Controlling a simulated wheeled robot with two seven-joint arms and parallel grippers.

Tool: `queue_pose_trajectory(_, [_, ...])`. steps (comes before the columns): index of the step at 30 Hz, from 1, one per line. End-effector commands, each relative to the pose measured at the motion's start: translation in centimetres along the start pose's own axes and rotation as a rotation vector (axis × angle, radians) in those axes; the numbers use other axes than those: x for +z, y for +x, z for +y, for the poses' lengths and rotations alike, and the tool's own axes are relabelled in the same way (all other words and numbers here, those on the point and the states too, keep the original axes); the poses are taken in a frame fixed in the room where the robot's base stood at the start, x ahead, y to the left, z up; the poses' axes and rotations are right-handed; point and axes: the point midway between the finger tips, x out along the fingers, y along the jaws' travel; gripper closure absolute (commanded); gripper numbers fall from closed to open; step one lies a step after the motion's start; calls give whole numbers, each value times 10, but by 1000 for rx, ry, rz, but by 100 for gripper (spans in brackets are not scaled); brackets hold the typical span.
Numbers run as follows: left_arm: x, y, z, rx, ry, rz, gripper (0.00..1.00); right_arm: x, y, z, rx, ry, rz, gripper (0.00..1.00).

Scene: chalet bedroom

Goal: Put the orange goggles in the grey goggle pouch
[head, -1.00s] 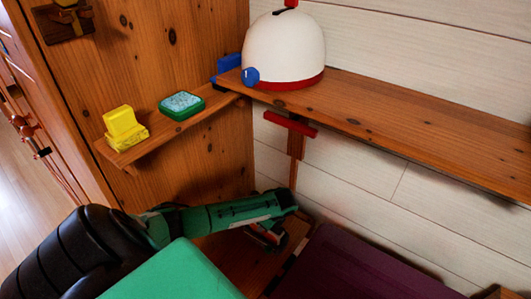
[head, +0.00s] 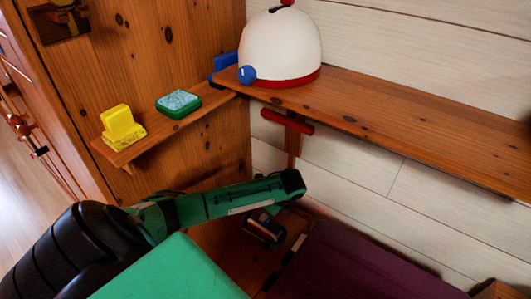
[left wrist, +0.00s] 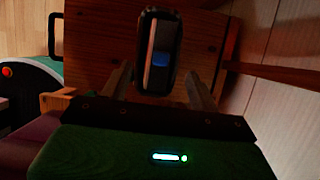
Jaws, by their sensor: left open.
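My left arm reaches in from the left in the head view, its dark end over a low wooden surface by the wall. In the left wrist view my left gripper (left wrist: 160,72) is open, its fingers on either side of a dark-rimmed object (left wrist: 160,52) with a pale strip and a blue patch. It looks like a small dark object (head: 265,228) below my arm in the head view. I cannot tell whether it is the orange goggles, or whether the fingers touch it. No clearly orange goggles or grey pouch show. My right gripper is not in view.
A wooden shelf (head: 430,118) along the wall holds a white dome with a red rim (head: 280,50). A smaller shelf holds a yellow object (head: 120,127) and a green tin (head: 178,103). A dark purple surface (head: 350,265) lies right of my arm.

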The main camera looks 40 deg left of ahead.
Motion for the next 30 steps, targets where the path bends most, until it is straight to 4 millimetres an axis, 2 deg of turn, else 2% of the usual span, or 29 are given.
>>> queue_pose_trajectory(3, [0,-22,0,-1,0,1,39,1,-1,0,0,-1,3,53])
queue_pose_trajectory(9, [0,-39,0,0,0,1,39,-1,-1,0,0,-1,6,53])
queue_pose_trajectory(30, [0,-41,0,1,0,0,39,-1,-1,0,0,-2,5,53])
